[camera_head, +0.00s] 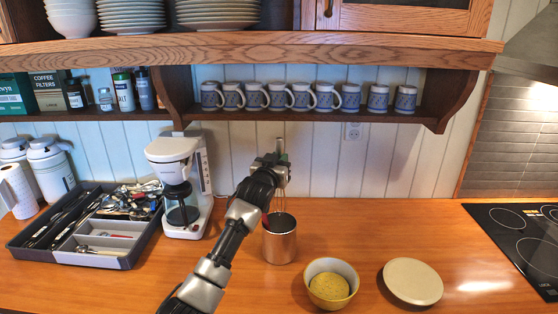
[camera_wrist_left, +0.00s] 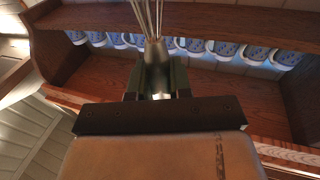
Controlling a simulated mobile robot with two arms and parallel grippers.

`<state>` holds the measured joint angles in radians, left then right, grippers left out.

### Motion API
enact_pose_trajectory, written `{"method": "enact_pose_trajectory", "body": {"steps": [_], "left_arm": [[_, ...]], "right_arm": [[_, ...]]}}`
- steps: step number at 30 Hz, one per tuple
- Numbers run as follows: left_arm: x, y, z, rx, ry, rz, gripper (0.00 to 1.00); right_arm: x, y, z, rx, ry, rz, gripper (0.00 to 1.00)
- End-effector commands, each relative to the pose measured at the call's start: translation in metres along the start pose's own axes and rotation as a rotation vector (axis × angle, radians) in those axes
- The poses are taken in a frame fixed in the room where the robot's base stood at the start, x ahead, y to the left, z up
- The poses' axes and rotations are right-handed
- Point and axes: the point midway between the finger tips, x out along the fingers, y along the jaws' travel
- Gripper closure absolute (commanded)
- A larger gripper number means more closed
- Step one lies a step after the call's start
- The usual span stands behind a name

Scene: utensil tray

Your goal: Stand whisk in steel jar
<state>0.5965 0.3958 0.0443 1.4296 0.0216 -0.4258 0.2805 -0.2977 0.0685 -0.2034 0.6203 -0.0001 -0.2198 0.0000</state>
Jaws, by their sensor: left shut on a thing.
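The steel jar (camera_head: 279,246) stands upright on the wooden counter, its dark mouth facing up. My left gripper (camera_head: 278,166) is above the jar, shut on the whisk's handle. The whisk (camera_head: 281,146) is held about upright, with its handle end up and its thin wires pointing down to the jar's mouth. I cannot tell how far the wires reach inside. In the left wrist view my left gripper (camera_wrist_left: 158,84) grips the whisk's metal handle, and the wires of the whisk (camera_wrist_left: 147,16) run out of the top of the picture. My right gripper is not in view.
A utensil tray (camera_head: 100,258) and a coffee maker (camera_head: 172,152) stand left of the jar. A bowl with a yellow thing inside (camera_head: 330,286) and a pale plate (camera_head: 412,281) are to its right. A shelf with several mugs (camera_head: 302,97) hangs behind; a cooktop (camera_head: 520,238) is far right.

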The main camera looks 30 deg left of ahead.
Motion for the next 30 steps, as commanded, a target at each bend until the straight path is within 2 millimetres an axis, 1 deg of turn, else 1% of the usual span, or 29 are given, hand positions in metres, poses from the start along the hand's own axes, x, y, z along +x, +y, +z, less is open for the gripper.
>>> {"method": "enact_pose_trajectory", "body": {"steps": [1, 15, 30], "left_arm": [[-0.001, 0.000, 0.008, 0.000, 0.000, 0.000, 1.00], [-0.003, 0.000, 0.044, 0.000, 0.001, -0.001, 1.00], [-0.006, 0.000, 0.084, 0.000, -0.001, 0.000, 1.00]], "right_arm": [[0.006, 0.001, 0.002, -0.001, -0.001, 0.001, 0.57], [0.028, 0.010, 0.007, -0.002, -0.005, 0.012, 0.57], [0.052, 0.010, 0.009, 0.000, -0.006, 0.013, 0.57]]}}
